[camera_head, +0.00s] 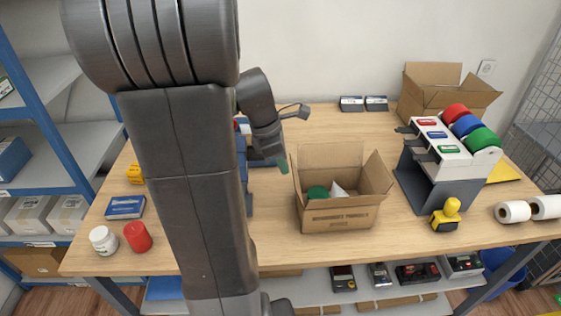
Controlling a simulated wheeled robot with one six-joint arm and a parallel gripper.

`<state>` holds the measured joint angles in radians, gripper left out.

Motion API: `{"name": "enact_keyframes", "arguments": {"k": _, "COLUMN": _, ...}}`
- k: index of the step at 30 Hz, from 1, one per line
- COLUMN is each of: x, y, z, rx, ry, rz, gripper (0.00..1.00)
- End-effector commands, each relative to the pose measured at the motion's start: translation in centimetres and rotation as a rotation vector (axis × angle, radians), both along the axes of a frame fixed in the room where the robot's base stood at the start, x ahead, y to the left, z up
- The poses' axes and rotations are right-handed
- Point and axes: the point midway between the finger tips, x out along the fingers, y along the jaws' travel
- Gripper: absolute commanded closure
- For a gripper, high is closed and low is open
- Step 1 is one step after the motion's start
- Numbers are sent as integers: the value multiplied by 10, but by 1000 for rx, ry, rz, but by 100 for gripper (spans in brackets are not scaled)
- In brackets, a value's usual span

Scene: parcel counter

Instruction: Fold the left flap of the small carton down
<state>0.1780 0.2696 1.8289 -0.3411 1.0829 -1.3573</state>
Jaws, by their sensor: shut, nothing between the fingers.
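The small carton (338,218) stands open in the middle of the table, with printing on its front. Its back flap (329,156) stands up and its right flap (378,171) leans up and outward. Its left flap (296,176) shows as a narrow, steep strip at the left side. A green item (317,193) and a white item (338,189) are inside. My gripper (284,167) points down just left of the carton's upper left side, shut and empty. I cannot tell whether it touches the left flap.
A larger open carton (443,98) stands at the back right. A red jar (137,237), white jar (103,240) and blue box (125,207) are at the left. My arm hides the table's left middle.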

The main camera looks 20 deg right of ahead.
Motion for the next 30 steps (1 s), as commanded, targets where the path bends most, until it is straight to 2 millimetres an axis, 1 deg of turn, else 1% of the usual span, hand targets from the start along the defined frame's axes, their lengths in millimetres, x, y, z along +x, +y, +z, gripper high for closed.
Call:
{"name": "enact_keyframes", "arguments": {"k": 1, "x": 0, "y": -1, "z": -15, "rx": 0, "ry": 1, "rz": 0, "gripper": 100}}
{"name": "enact_keyframes", "arguments": {"k": 5, "x": -1, "y": -2, "z": -33, "rx": 0, "ry": 1, "rz": -1, "gripper": 100}}
{"name": "enact_keyframes", "arguments": {"k": 6, "x": -2, "y": -10, "z": -22, "rx": 0, "ry": -2, "rz": -6, "gripper": 100}}
{"name": "enact_keyframes", "arguments": {"k": 7, "x": -3, "y": -14, "z": -20, "rx": 0, "ry": -2, "rz": -7, "gripper": 100}}
{"name": "enact_keyframes", "arguments": {"k": 10, "x": -6, "y": -27, "z": -15, "rx": 0, "ry": -2, "rz": -6, "gripper": 100}}
{"name": "enact_keyframes", "arguments": {"k": 13, "x": -9, "y": -41, "z": -14, "rx": 0, "ry": -2, "rz": -7, "gripper": 100}}
{"name": "enact_keyframes", "arguments": {"k": 19, "x": -16, "y": -66, "z": -20, "rx": 1, "ry": 2, "rz": -6, "gripper": 100}}
{"name": "enact_keyframes", "arguments": {"k": 22, "x": -18, "y": -76, "z": -30, "rx": 0, "ry": 2, "rz": -5, "gripper": 100}}
{"name": "enact_keyframes", "arguments": {"k": 24, "x": -19, "y": -81, "z": -37, "rx": 1, "ry": 2, "rz": -3, "gripper": 100}}
{"name": "enact_keyframes", "arguments": {"k": 30, "x": -20, "y": -87, "z": -49, "rx": 1, "ry": 0, "rz": -2, "gripper": 100}}
